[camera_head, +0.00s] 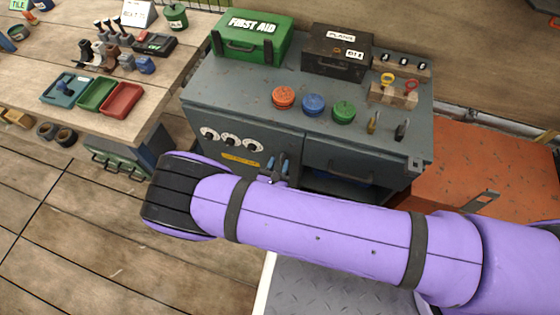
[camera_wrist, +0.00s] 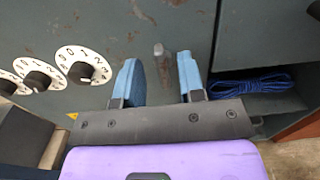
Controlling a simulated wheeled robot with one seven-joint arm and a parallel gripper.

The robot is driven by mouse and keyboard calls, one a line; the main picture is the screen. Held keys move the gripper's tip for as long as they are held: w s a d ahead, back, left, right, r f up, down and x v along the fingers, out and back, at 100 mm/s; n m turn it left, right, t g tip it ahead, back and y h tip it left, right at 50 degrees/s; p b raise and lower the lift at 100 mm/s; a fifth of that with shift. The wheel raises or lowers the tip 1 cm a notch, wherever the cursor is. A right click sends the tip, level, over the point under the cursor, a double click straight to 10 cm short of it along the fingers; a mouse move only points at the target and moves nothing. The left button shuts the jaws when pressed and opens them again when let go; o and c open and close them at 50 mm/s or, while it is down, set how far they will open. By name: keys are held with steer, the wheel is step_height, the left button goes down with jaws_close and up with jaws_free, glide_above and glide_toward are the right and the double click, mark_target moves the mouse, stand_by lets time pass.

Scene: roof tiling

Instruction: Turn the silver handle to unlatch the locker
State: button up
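The locker is the left part of a grey metal cabinet (camera_head: 260,132), with its front facing me. In the wrist view a small, upright silver handle (camera_wrist: 159,50) shows on the grey locker front (camera_wrist: 185,22). My gripper (camera_wrist: 160,78) has two blue fingers, apart and empty. The handle appears in the gap between the fingertips, slightly beyond them; I see no contact. In the head view my gripper (camera_head: 278,163) is at the locker front, right of the dials, and I cannot make out the handle there.
Numbered dials (camera_head: 229,140) sit left of my gripper. An open compartment with blue cord (camera_wrist: 250,85) lies to the right, below a drawer (camera_head: 352,163). A green first aid box (camera_head: 252,37), a black case (camera_head: 337,52) and coloured round containers (camera_head: 313,104) stand on the cabinet top.

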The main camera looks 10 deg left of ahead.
steer(key=shift+w, duration=0.55)
jaws_close()
